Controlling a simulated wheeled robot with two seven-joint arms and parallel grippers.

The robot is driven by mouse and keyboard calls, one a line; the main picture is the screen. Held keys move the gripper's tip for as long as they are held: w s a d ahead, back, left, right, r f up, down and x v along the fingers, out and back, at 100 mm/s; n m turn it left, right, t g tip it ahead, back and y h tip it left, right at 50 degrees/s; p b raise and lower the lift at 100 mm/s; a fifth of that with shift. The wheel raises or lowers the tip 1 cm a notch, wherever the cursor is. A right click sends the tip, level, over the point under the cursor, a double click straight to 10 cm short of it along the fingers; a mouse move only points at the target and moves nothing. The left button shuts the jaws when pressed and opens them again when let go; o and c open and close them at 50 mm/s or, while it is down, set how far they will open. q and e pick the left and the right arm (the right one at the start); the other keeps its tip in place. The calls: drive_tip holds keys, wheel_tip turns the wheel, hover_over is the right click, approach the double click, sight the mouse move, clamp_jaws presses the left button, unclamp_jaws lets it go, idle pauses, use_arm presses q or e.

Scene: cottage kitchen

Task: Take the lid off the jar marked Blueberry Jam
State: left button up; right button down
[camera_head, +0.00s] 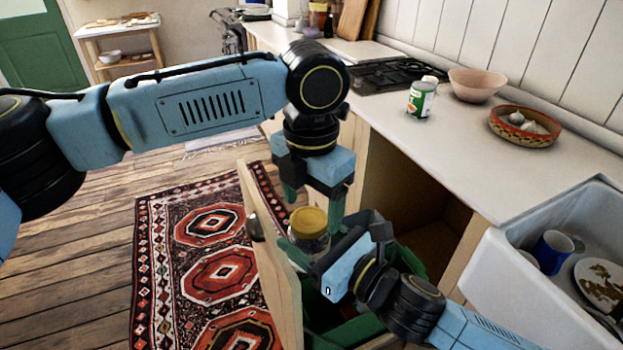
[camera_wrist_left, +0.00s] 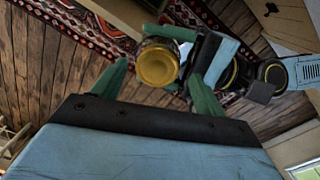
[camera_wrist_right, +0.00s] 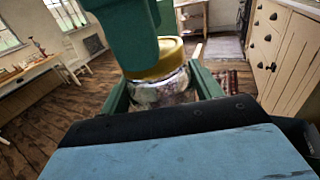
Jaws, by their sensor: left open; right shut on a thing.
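A glass jar (camera_head: 308,244) with a gold lid (camera_head: 309,221) is held upright above the open cabinet drawer. No label can be read. My right gripper (camera_head: 318,252) is shut on the jar's glass body, one finger on each side; the right wrist view shows the jar (camera_wrist_right: 160,91) between the fingers with its lid (camera_wrist_right: 168,58) on. My left gripper (camera_head: 314,203) is open and points down just above the jar, its fingers on either side of the lid. In the left wrist view the round lid (camera_wrist_left: 157,65) lies between the open fingertips; contact cannot be told.
A wooden drawer front (camera_head: 270,245) stands out left of the jar, with a green bin (camera_head: 345,325) below. The worktop (camera_head: 440,150) holds a green-labelled can (camera_head: 420,100), a pink bowl (camera_head: 477,85) and a patterned bowl (camera_head: 525,126). A sink (camera_head: 505,245) is at right.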

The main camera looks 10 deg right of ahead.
use_arm(q)
drive_tip(key=shift+f, duration=0.95)
